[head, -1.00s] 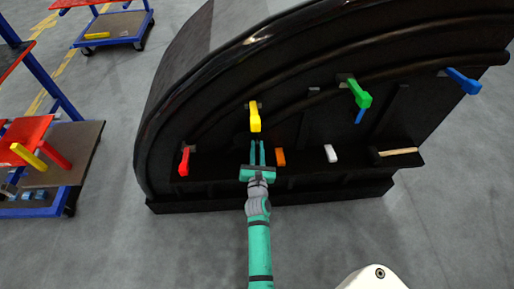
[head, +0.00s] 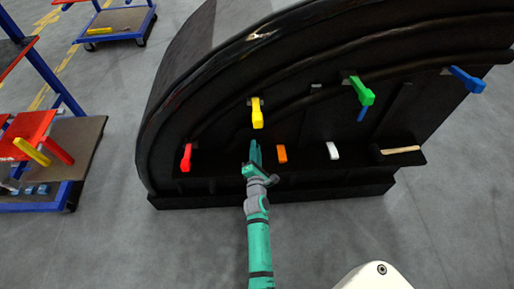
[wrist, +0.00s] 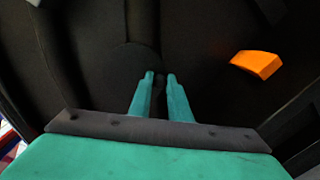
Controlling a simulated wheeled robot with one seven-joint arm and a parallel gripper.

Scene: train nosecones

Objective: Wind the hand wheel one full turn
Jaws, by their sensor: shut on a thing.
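The hand wheel (wrist: 118,72) looks like a dark disc on the black nosecone, faint against it in the wrist view. In the head view I cannot make it out behind my gripper (head: 255,152). My gripper, with teal fingers, also shows in the wrist view (wrist: 161,76). Its fingertips are at the right edge of the disc, with a narrow dark part between them. The fingers are shut on this part, seemingly the wheel's grip; its shape is hard to see.
The black nosecone (head: 220,70) carries red (head: 186,157), yellow (head: 257,113), green (head: 362,92) and blue (head: 467,80) handles. An orange block (head: 282,154), a white block (head: 333,150) and a wooden-handled tool (head: 400,150) are to the right. Blue-framed carts stand left; the floor between is clear.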

